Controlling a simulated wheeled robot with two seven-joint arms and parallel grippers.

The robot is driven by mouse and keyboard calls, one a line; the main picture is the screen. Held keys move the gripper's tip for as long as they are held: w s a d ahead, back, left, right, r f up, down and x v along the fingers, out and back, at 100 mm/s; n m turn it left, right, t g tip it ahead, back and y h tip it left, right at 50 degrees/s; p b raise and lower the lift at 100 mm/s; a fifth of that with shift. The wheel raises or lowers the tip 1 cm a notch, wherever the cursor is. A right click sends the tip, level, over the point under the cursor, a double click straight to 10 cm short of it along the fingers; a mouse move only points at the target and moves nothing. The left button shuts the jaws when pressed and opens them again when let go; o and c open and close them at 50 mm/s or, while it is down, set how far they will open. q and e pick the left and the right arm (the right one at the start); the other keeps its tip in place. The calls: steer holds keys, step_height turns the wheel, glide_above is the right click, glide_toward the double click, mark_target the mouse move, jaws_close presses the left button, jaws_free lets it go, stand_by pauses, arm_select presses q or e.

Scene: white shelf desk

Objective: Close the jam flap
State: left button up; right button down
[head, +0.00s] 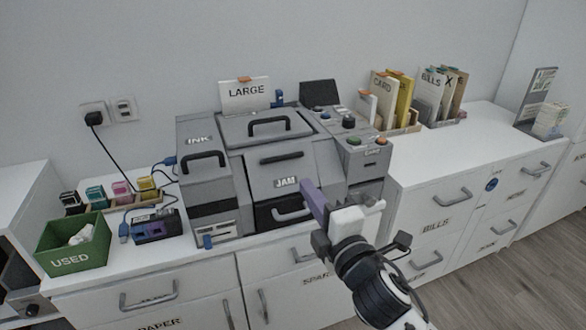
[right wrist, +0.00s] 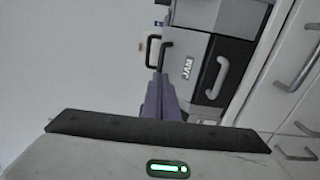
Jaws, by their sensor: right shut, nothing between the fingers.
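The jam flap (head: 270,176) is the grey front panel marked JAM on the grey printer, with a dark bar handle (head: 282,158) near its top. In the right wrist view the flap (right wrist: 193,52) appears turned on its side. I cannot tell whether it sits fully flush. My right gripper (head: 308,186) has purple fingers, shut and empty, in front of the flap's right side. It also shows in the right wrist view (right wrist: 159,80), and whether it touches the flap is unclear. My left gripper is not in view.
Below the flap is a dark drawer (head: 268,214) with a light handle. The INK section (head: 198,140) stands left, a button panel (head: 350,122) right. A green USED bin (head: 72,247) and ink cartridges are at left. File holders stand at right; the desktop before them is clear.

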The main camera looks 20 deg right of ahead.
mark_target(287, 158)
steer(key=w, duration=0.9)
steer(key=shift+a, duration=0.2)
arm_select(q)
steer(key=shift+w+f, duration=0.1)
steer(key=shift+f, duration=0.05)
arm_select(e)
steer(key=shift+w, duration=0.25)
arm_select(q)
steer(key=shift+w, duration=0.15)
